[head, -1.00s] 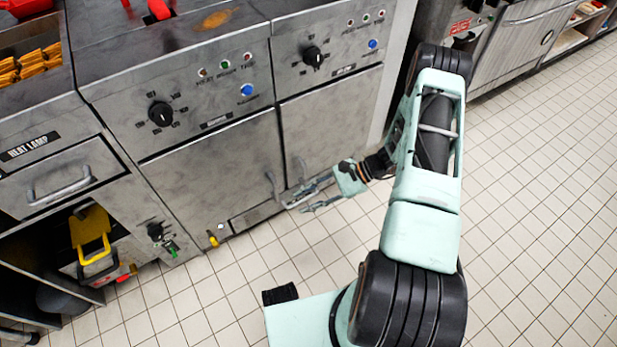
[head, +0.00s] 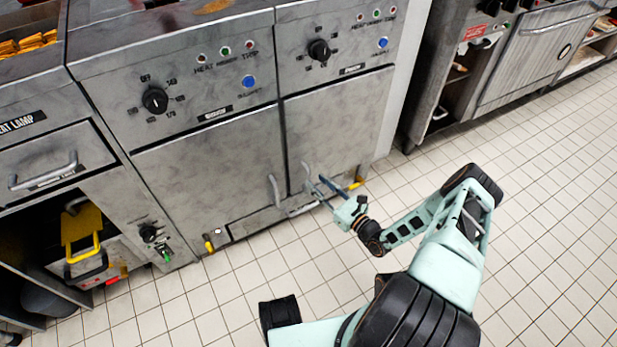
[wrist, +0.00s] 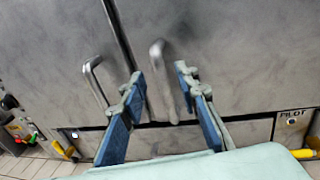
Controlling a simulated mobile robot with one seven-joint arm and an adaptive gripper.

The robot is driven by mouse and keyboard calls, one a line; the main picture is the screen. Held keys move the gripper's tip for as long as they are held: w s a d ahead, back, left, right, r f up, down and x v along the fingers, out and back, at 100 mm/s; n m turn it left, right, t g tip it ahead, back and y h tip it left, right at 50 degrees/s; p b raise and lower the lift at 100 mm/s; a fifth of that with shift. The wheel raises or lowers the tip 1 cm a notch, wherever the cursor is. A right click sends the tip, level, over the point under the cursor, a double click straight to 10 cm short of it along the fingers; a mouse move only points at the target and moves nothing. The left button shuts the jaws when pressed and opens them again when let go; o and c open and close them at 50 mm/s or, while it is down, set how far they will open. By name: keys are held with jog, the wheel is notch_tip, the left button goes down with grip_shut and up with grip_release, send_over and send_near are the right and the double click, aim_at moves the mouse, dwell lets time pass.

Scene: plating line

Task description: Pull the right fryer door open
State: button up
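The right fryer door (head: 338,125) is a grey metal panel under the right control panel, and it looks shut. Its upright bar handle (head: 306,172) is near its lower left edge. My gripper (head: 319,187) is open and empty in front of this handle, pointing at the door. In the wrist view the right door (wrist: 245,55) fills the right side.
The left fryer door (head: 215,175) is shut, and its handle (head: 274,190) is close by on the left, outside my fingers in the wrist view (wrist: 95,80). A yellow-handled valve (head: 209,246) is low on the left. The tiled floor (head: 540,190) is clear on the right.

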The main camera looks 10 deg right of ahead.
aim_at(309, 175)
jog(key=b+x, duration=0.1)
jog(key=x, duration=0.5)
jog(key=shift+s, duration=0.1)
jog(key=shift+c, duration=0.6)
grip_shut()
